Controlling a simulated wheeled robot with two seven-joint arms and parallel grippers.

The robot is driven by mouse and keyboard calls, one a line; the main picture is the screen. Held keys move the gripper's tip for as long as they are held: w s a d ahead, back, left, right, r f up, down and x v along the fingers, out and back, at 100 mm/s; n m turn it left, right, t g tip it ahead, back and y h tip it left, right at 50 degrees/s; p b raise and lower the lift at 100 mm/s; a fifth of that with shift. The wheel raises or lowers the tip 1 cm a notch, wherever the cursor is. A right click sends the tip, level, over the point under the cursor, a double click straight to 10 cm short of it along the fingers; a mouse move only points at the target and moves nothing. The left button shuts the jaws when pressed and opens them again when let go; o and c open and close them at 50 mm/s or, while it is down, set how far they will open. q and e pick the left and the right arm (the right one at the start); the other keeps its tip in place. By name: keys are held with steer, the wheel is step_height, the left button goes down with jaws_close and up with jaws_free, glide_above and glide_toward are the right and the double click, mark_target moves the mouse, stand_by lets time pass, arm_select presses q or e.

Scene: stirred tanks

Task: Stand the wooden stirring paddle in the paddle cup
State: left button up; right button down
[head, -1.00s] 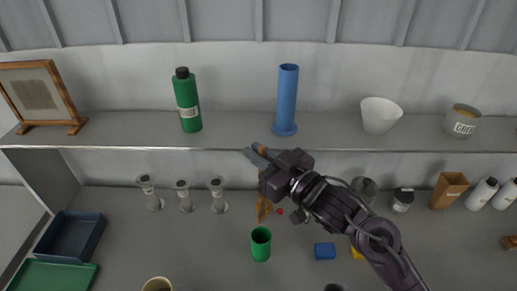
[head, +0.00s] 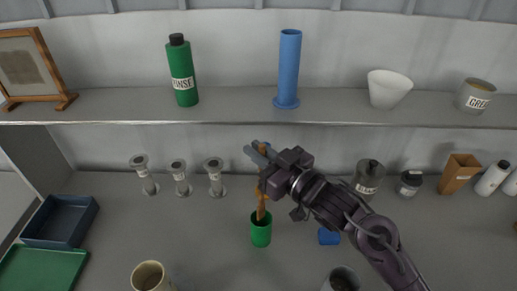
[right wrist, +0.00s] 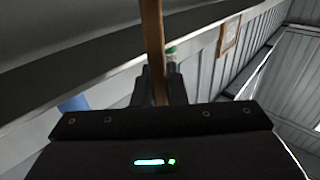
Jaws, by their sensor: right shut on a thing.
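The wooden stirring paddle (head: 261,206) hangs roughly upright from my right gripper (head: 262,160), which is shut on it near its upper end. In the right wrist view the paddle (right wrist: 153,50) runs up between the fingers. A green cup (head: 261,234), which looks like the paddle cup, stands on the bench directly below. The paddle's lower end overlaps the cup's mouth; I cannot tell how far inside it is. My left gripper is not in view.
A shelf (head: 220,115) crosses behind the gripper, carrying a green rinse bottle (head: 181,75) and a blue cylinder (head: 289,65). A blue block (head: 328,237) lies right of the cup. A beige cup (head: 150,277) stands front left.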

step_height(320, 180, down, 6)
steer(key=b, duration=0.3)
stand_by(0.3)
steer(key=c, duration=1.4)
jaws_free()
steer(key=shift+b, duration=0.3)
steer(key=b+v, duration=0.2)
steer(key=v, duration=0.6)
steer(key=shift+f, duration=0.1)
